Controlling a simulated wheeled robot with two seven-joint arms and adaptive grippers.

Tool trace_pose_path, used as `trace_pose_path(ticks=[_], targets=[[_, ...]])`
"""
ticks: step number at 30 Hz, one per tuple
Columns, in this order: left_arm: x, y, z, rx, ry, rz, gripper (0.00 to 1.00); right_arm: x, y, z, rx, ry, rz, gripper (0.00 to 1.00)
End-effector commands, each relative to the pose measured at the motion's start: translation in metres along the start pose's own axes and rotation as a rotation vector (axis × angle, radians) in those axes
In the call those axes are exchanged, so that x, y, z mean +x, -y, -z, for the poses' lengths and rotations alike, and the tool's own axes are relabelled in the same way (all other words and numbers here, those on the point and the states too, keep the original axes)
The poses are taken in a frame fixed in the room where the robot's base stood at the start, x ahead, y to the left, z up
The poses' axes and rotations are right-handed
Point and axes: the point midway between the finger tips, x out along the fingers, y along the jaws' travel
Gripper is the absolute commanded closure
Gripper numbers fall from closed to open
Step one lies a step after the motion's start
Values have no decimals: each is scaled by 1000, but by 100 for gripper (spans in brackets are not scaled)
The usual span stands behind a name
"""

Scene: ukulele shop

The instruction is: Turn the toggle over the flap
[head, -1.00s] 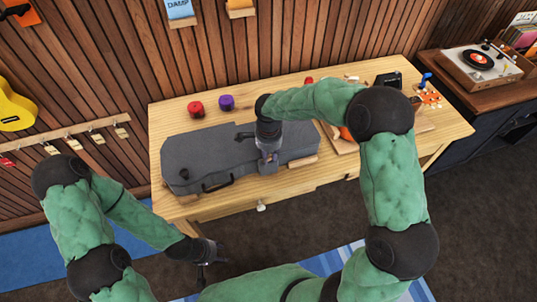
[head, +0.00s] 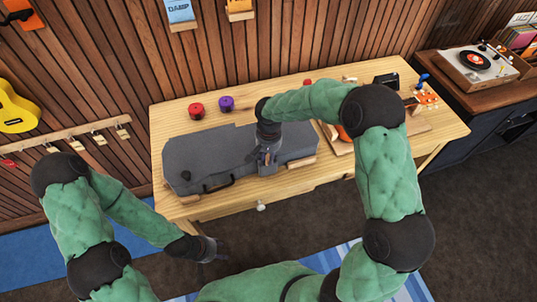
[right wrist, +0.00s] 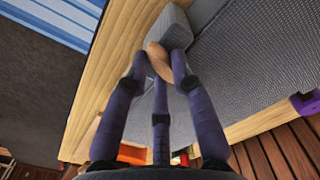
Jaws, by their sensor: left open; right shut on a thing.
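A dark grey instrument case (head: 215,150) lies shut on the light wooden table. My right gripper (head: 268,160) is over the case's front edge, pointing down. In the right wrist view its purple fingers (right wrist: 160,65) are shut on a tan wooden toggle (right wrist: 156,52). A grey flap (right wrist: 170,26) lies right beside the toggle, on the case's edge. The fingertips partly hide the toggle, so I cannot tell its exact angle to the flap. My left gripper (head: 218,252) is open and empty, low in front of the table, away from the case.
A red spool (head: 196,111) and a purple spool (head: 226,103) stand behind the case. A wooden board (head: 418,124) with an orange ukulele is at the right. A turntable (head: 478,62) stands on a dark cabinet beyond.

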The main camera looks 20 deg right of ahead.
Motion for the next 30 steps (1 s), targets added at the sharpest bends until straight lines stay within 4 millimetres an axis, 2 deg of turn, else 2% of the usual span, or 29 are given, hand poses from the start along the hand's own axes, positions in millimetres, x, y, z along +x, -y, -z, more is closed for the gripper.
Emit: trace_pose_path(ticks=[6,15,30], targets=[[-7,-2,0,0,0,0,55,1,-2,0,-180,5,-5,100],[-12,-4,0,0,0,0,55,1,-2,1,-349,5,-4,100],[-13,-5,0,0,0,0,55,2,-2,2,-422,4,-4,100]])
